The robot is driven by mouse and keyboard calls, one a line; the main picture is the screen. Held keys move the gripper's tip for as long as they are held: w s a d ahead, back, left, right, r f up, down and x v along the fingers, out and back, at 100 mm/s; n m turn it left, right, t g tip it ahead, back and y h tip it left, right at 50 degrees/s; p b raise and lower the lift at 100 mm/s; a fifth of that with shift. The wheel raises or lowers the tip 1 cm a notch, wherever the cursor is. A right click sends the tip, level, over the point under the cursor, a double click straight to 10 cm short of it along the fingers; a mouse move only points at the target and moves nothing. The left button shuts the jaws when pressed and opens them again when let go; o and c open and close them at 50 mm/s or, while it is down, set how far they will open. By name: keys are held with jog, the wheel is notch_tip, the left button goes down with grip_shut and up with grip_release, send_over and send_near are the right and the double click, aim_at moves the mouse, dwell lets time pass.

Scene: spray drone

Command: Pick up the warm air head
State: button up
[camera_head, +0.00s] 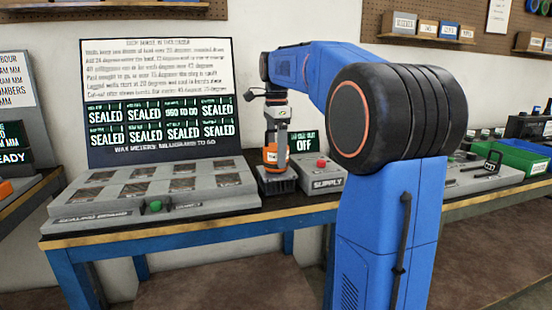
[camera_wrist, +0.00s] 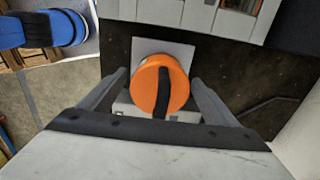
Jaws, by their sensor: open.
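The warm air head is most likely the orange, round-topped tool (camera_wrist: 158,88) with a dark band, standing on a light grey base plate (camera_wrist: 168,50) in the wrist view. In the head view it shows as an orange piece (camera_head: 270,155) on a dark grey stand (camera_head: 277,181) on the bench. My gripper (camera_wrist: 155,82) is open, with one finger on each side of the orange top. In the head view my gripper (camera_head: 276,128) points down directly above it. I cannot tell whether the fingers touch it.
The sealing board (camera_head: 150,188) with its sign panel (camera_head: 160,95) stands left of the tool. The supply box (camera_head: 322,176) with a red button is close on the right, its display reading OFF (camera_head: 305,142). Green bins (camera_head: 520,157) stand farther right. The bench front edge (camera_head: 190,224) is clear.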

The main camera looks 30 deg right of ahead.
jog(key=shift+f, duration=0.25)
jog(key=c, duration=1.3)
jog(key=shift+c, duration=1.3)
jog(key=shift+r, duration=0.2)
